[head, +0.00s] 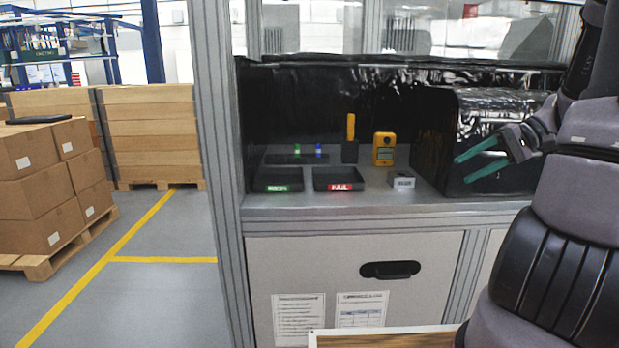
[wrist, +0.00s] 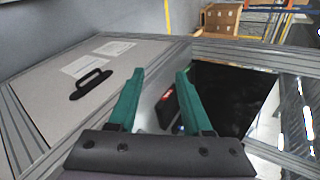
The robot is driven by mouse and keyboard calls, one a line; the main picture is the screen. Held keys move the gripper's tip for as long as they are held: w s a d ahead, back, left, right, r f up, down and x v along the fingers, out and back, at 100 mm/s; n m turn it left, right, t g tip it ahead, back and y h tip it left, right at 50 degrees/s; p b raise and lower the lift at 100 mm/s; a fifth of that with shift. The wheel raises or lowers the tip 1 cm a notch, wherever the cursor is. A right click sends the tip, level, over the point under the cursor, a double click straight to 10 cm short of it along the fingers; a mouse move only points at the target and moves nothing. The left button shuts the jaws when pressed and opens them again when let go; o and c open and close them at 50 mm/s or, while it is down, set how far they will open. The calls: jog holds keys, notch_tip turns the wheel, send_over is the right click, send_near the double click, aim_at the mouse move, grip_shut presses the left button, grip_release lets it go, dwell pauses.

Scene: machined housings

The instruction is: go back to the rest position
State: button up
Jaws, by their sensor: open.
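My gripper (head: 461,169) is at the right in the head view, in front of the black glossy box (head: 436,140) on the workbench. Its two green fingers are spread apart, with nothing between them, and point left over the bench. In the wrist view my gripper (wrist: 160,75) also shows open and empty. Beyond and below its fingers lie the bench top and a dark tray with a red label (wrist: 167,94).
On the bench (head: 290,200) stand a green-labelled tray (head: 279,178), a red-labelled tray (head: 338,178), a small white-grey block (head: 403,181), a yellow device (head: 384,148) and a black holder (head: 349,151) with a yellow item. A metal post (head: 215,120) rises at the left.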

jog(key=s+a+r+t+h, duration=0.5)
jog(key=s+a+r+h, duration=0.4)
jog(key=s+a+r, duration=0.2)
jog(key=shift+a+r+m+t, duration=0.3)
jog(key=shift+a+r+m, duration=0.1)
jog(key=shift+a+r, duration=0.45)
jog(key=shift+d+r, duration=0.1)
jog(key=shift+d, duration=0.05)
